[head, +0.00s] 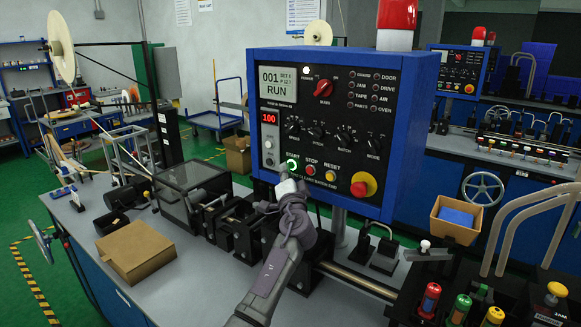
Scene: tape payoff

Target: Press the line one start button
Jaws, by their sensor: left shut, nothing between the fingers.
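The display (278,85) reads 001 and RUN. My left gripper (286,183) is shut and empty, its pale tips just below and in front of the START button. I cannot tell whether the tips touch it. The gripper hides a little of the panel's lower edge. My right gripper is not in view.
A red STOP button (310,170) and a yellow RESET button (331,175) sit close to the right of START. A red emergency knob (363,185) is further right. A cardboard box (135,250) lies on the bench at left. Machine blocks (235,225) stand below the panel.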

